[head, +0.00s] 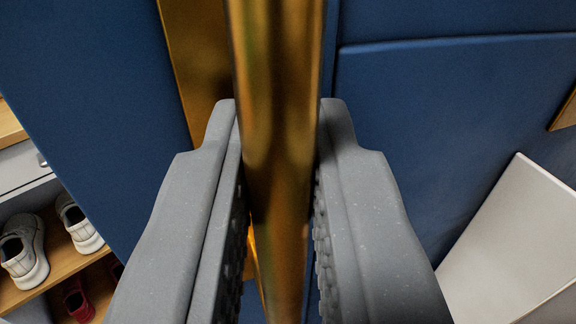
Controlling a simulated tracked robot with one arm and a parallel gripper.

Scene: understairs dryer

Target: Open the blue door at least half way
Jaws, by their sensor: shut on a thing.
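A blue door panel (100,70) fills the upper left of the head view. A vertical brass bar handle (275,60) runs down the middle of the view, with a brass plate (190,50) behind it on the blue surface. My grey gripper (278,125) is shut on this bar, one ribbed finger on each side. The fingers and the bar hide part of the panel behind. How far the door stands open cannot be told from this view.
Another blue panel (450,110) lies to the right. A pale grey panel (520,240) is at lower right, and a brass piece (565,115) at the right edge.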

